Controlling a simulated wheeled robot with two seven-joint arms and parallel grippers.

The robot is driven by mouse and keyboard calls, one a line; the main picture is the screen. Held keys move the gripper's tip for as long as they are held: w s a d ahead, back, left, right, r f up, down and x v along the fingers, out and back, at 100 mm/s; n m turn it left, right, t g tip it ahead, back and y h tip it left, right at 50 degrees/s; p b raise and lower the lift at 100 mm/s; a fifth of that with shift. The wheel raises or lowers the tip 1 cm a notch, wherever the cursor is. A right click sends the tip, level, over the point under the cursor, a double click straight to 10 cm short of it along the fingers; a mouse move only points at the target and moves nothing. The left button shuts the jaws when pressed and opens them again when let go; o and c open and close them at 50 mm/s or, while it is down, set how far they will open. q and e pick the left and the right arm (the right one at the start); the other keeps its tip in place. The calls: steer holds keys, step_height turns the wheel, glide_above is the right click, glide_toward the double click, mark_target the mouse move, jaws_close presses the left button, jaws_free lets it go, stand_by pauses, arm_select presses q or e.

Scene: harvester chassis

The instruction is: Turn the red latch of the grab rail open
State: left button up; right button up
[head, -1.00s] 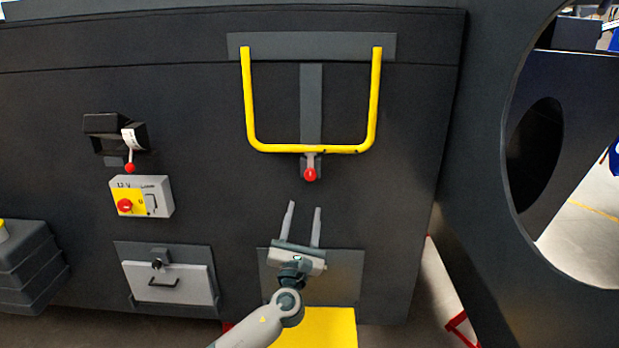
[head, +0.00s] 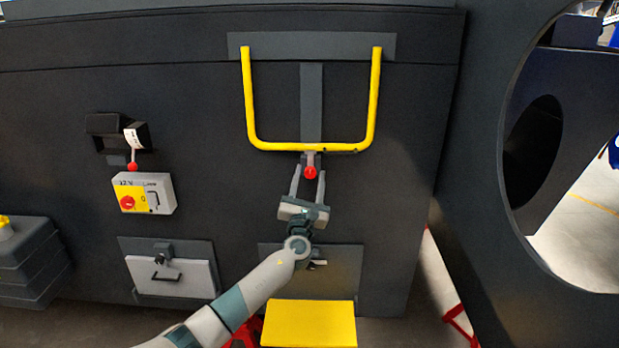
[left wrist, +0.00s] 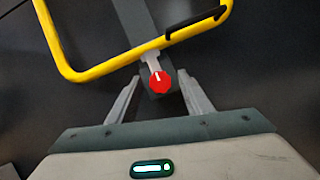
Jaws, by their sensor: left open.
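The red latch (head: 310,172) hangs on a short grey lever at the bottom bar of the yellow grab rail (head: 262,146), on the dark chassis wall. In the left wrist view the red latch (left wrist: 159,82) shows its knob with a white mark, just beyond and between the fingertips. My left gripper (head: 308,176) is open, its two fingers pointing up on either side of the knob; contact is not visible. In the left wrist view the left gripper (left wrist: 158,88) shows nothing held. My right gripper is not in view.
To the left are a black box with a red-tipped lever (head: 132,166), a yellow-and-grey switch box (head: 145,193) and a grey drawer (head: 172,277). A yellow step (head: 309,325) is below. A round opening (head: 560,150) is at right. The wall around the latch is clear.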

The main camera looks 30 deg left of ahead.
arm_select(q)
steer(key=c, duration=1.1)
steer(key=shift+o, duration=0.2)
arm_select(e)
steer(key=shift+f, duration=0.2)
